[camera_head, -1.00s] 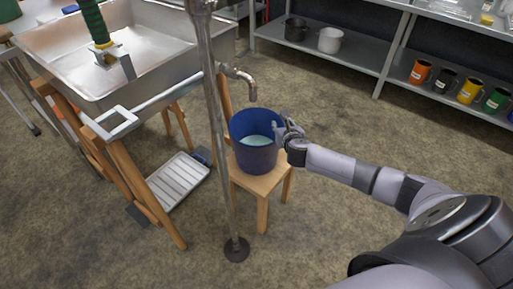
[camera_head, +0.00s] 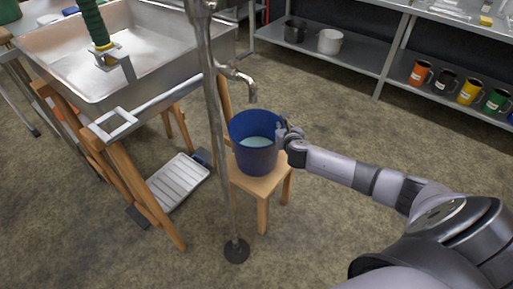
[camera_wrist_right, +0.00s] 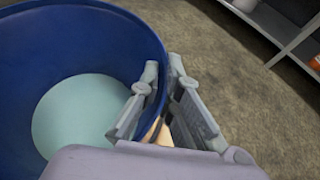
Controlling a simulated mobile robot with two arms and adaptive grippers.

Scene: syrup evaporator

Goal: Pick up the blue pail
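The blue pail (camera_head: 256,157) stands upright on a small wooden chair (camera_head: 262,184), below a metal spout (camera_head: 246,82). Pale liquid (camera_head: 254,142) is inside it, and the pail fills the left of the right wrist view (camera_wrist_right: 125,28). My right gripper (camera_head: 284,130) is at the pail's right rim. In the right wrist view its fingers (camera_wrist_right: 164,72) are shut on the rim, one inside the pail and one outside. My left gripper is not in view.
A vertical metal pole (camera_head: 222,150) stands just left of the pail. A large metal pan (camera_head: 165,40) on wooden legs is at the upper left, with a grey tray (camera_head: 178,181) below. A shelf (camera_head: 345,58) with pots and mugs is behind. Floor at front is clear.

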